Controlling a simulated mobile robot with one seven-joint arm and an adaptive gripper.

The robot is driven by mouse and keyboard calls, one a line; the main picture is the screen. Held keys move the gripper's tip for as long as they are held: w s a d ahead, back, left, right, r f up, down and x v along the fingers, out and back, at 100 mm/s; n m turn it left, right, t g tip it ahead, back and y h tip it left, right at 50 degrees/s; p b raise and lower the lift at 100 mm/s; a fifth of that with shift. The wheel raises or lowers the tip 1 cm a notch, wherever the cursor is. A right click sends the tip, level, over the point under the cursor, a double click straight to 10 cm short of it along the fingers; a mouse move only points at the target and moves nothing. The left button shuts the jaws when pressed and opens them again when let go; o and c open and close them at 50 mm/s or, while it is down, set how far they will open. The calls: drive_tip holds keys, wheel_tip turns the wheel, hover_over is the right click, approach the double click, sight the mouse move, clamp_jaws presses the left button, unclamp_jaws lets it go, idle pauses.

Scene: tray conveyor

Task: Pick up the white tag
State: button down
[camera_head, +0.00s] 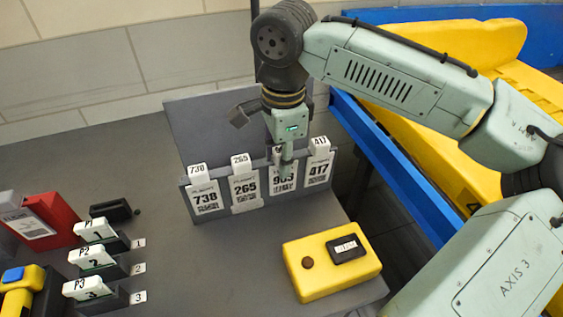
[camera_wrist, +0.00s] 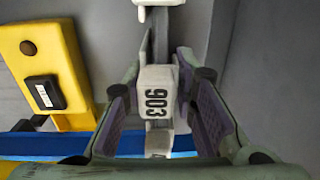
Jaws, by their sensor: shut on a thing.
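Several white tags stand in a row in a grey rack (camera_head: 262,205), printed 738 (camera_head: 206,197), 265 (camera_head: 244,188), 903 (camera_head: 283,181) and 417 (camera_head: 318,173). My gripper (camera_head: 287,158) points down at the top of the 903 tag and partly covers it. In the wrist view the 903 tag (camera_wrist: 157,92) is between the two fingers of my gripper (camera_wrist: 160,105), which are shut on it. The tag's lower part still appears within the rack in the head view.
A yellow box (camera_head: 331,262) with a small display and a brown button stands at the front right. White P1 (camera_head: 95,231), P2 (camera_head: 91,257) and P3 (camera_head: 91,287) tags stand in holders at left. A blue rail (camera_head: 385,160) runs to the right.

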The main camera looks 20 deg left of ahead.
drive_tip(key=r, duration=0.2)
drive_tip(key=r+b, duration=0.1)
drive_tip(key=r, duration=0.1)
drive_tip(key=s+r+b, duration=0.1)
drive_tip(key=r, duration=0.1)
drive_tip(key=shift+d+r, duration=0.3)
drive_tip(key=shift+d, duration=0.05)
drive_tip(key=s+d+b, duration=0.4)
drive_tip(key=s+d, duration=0.6)
drive_tip(key=s, duration=0.5)
drive_tip(key=shift+s+d, duration=0.25)
drive_tip(key=shift+s, duration=0.05)
drive_tip(key=shift+r, duration=0.2)
wheel_tip(320, 180, up, 6)
drive_tip(key=p, duration=0.6)
drive_tip(key=shift+r, duration=0.2)
drive_tip(key=shift+w+a, duration=0.1)
